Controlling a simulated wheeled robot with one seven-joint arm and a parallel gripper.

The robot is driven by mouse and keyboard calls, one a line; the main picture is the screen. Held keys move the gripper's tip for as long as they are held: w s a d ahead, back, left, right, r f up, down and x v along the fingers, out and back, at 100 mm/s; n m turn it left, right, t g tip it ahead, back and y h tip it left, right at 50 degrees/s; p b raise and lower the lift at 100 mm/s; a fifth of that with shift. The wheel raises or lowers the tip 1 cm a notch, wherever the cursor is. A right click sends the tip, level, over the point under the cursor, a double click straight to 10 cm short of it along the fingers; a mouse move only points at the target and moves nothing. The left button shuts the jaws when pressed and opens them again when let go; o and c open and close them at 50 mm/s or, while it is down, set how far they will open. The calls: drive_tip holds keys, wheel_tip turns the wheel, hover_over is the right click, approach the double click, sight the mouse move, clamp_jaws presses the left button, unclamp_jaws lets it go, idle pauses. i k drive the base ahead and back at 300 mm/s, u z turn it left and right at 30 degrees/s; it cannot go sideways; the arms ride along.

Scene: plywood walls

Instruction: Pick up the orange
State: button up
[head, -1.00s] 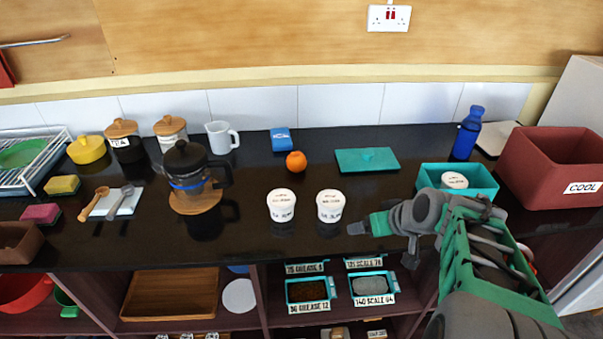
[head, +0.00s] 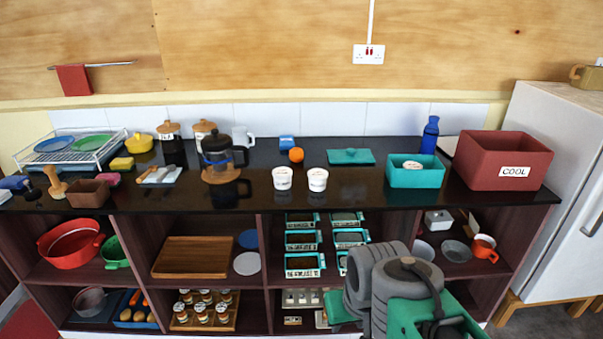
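The orange (head: 296,155) sits on the black countertop (head: 260,192), toward the back and near the middle. My arm is at the lower right, in front of the shelves and below the counter's front edge. The fingers of my gripper cannot be made out, as my arm links cover that area. Nothing touches the orange from my side.
White tubs (head: 282,178) and (head: 317,179) stand in front of the orange. A teal board (head: 351,157) lies right of it, then a teal bin (head: 415,174) and a red COOL crate (head: 505,162). A coffee press (head: 217,151) stands left. Open shelves lie below.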

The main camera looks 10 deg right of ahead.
sight(296, 153)
drive_tip(key=u, duration=0.95)
drive_tip(key=i, duration=1.05)
drive_tip(key=z, duration=0.6)
drive_tip(key=i, duration=0.85)
drive_tip(key=z, duration=0.1)
